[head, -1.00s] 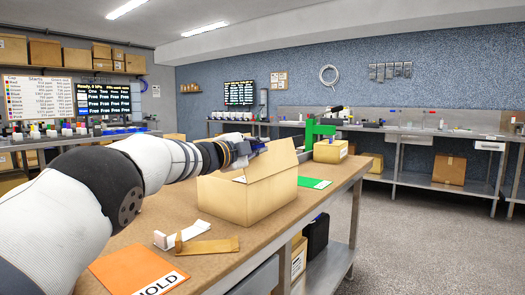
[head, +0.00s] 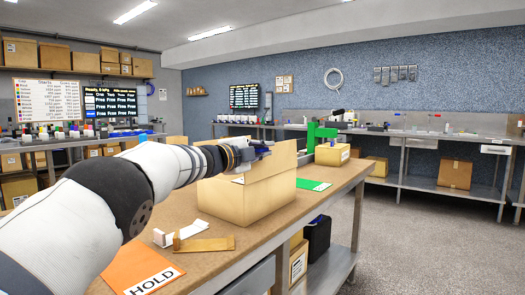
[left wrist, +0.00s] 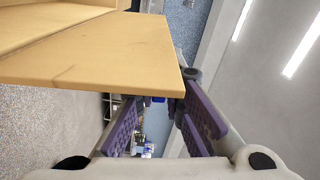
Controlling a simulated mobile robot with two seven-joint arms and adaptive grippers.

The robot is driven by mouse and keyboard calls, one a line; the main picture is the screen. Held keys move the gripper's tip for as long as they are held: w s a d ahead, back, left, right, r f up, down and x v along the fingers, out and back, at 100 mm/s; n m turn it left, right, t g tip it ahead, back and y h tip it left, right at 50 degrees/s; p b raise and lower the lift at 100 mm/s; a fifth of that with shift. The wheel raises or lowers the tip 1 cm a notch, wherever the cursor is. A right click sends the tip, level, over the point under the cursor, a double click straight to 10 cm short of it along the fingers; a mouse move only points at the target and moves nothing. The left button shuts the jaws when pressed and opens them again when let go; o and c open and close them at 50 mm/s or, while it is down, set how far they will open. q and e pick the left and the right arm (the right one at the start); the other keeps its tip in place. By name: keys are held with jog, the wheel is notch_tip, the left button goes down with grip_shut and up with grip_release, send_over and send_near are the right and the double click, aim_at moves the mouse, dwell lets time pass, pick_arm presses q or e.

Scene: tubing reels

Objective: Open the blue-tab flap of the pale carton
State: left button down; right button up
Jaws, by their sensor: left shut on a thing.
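The pale carton (head: 240,204) stands on the wooden bench, with a broad flap (head: 272,163) standing up on its near side. My left gripper (head: 259,151) is at the top of the carton, reaching in from the left, and is shut on the blue-tab flap. In the left wrist view the flap (left wrist: 105,52) spans the upper left, with its corner near the purple finger pads of my left gripper (left wrist: 160,115). A little blue shows between the pads; the exact contact is hard to see. My right gripper is not in view.
An orange HOLD sheet (head: 135,270), a white piece (head: 190,232) and a brown cardboard strip (head: 208,244) lie in front of the carton. A green sheet (head: 313,184), a green stand (head: 312,136) and a small yellow carton (head: 333,154) are beyond it. Bare bench lies between.

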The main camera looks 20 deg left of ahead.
pick_arm(q)
jog(key=shift+d+f, duration=0.2)
jog(key=shift+f, duration=0.15)
jog(key=c, duration=1.7)
grip_release()
jog(key=shift+r, duration=0.1)
jog(key=shift+s+a+r, duration=0.1)
jog(key=shift+a, duration=0.05)
jog(key=shift+s+a, duration=0.1)
jog(key=shift+s, duration=0.1)
jog(key=v, duration=1.1)
jog(key=shift+s, duration=0.2)
